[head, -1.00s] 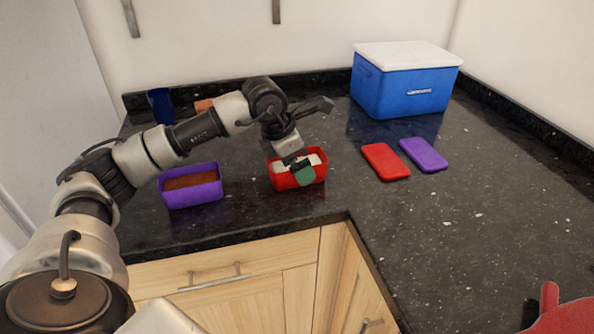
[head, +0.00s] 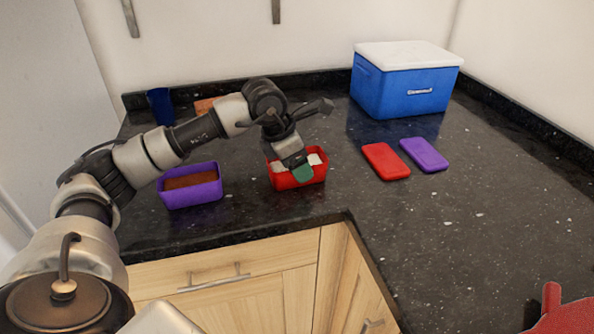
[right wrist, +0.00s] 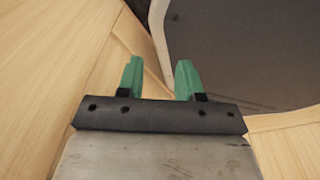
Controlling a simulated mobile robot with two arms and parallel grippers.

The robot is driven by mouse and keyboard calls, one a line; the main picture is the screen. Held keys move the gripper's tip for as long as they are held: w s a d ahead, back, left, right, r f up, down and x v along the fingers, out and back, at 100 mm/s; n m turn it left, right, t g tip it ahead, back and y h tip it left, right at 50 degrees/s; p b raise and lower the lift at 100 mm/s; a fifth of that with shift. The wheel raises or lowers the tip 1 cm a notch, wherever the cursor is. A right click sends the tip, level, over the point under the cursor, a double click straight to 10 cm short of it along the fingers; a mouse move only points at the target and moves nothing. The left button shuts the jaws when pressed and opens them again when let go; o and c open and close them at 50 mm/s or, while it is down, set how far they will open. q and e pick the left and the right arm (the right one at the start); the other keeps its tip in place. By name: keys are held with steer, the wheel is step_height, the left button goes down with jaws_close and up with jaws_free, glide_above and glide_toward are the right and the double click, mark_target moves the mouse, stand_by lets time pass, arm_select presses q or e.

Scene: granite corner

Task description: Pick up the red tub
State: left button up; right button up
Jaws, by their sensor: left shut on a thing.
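The red tub (head: 283,183) stands on the dark granite counter near its front edge, with white contents showing inside. My left gripper (head: 303,173) reaches down over it from above. Its green fingertips are shut on the tub's front wall, and one finger covers part of that wall. The gripper hides part of the tub's inside. In the right wrist view my right gripper (right wrist: 159,77) has its two green fingers apart with nothing between them.
A purple tub (head: 192,196) with brown contents stands left of the red one. A red lid (head: 386,162) and a purple lid (head: 424,155) lie to the right. A blue cooler (head: 405,92) with a white lid and a blue cup (head: 160,106) stand behind.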

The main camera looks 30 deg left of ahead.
arm_select(q)
steer(key=shift+c, duration=1)
steer(key=shift+r, duration=0.1)
steer(key=shift+r+p, duration=0.3)
steer(key=shift+r, duration=0.1)
step_height(320, 180, up, 4)
steer(key=shift+r, duration=0.1)
steer(key=s+d+r+b, duration=0.1)
steer(key=s+d+r, duration=0.5)
steer(key=d, duration=0.3)
steer(key=shift+s+r, duration=0.2)
steer(key=shift+s, duration=0.5)
